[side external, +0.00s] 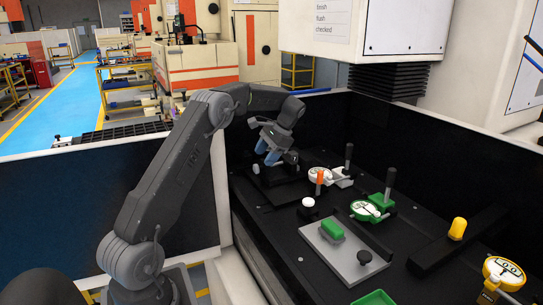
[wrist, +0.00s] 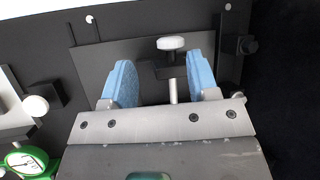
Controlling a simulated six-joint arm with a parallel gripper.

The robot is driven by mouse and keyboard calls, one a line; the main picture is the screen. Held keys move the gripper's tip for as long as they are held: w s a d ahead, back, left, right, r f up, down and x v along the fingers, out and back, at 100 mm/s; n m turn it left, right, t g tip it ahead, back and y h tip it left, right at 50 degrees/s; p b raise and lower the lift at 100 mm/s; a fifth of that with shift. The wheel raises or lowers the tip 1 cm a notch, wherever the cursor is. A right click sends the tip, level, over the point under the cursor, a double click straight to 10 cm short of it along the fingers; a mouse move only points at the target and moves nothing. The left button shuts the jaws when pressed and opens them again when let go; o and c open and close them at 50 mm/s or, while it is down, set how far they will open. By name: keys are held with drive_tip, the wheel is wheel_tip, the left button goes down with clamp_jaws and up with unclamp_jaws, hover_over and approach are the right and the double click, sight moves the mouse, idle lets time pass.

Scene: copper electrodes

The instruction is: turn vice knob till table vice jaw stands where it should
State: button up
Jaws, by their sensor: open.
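My gripper (side external: 267,153) hangs over the dark table vice (side external: 284,173) at the back left of the black bench. In the wrist view my gripper (wrist: 159,61) is open, its two blue fingers wide apart with nothing held. A pale round knob (wrist: 172,43), likely the vice knob, shows between and slightly beyond the fingertips; it also shows as a small pale spot in the side view (side external: 256,168). A thin metal rod (wrist: 173,90) lies nearer, between the fingers. The vice's dark plate (wrist: 93,57) spreads underneath. The vice jaw's exact position is hard to tell.
A light plate (side external: 317,243) with a green block (side external: 332,230) lies nearer. Dark walls (side external: 300,118) border the bench.

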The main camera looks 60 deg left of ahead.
sight(258, 167)
drive_tip(key=d+t+y, duration=0.2)
drive_tip(key=d+y, duration=0.3)
drive_tip(key=y, duration=0.1)
drive_tip(key=shift+a+r+x, duration=0.1)
drive_tip(key=shift+x, duration=1.15)
drive_tip(key=shift+a+r+x, duration=0.15)
drive_tip(key=shift+x, duration=1.1)
drive_tip(key=shift+a+r+x, duration=0.1)
drive_tip(key=shift+x, duration=1.2)
drive_tip(key=shift+s+a+f, duration=0.15)
drive_tip(key=shift+a, duration=0.05)
drive_tip(key=c, duration=0.8)
drive_tip(key=shift+o, duration=0.2)
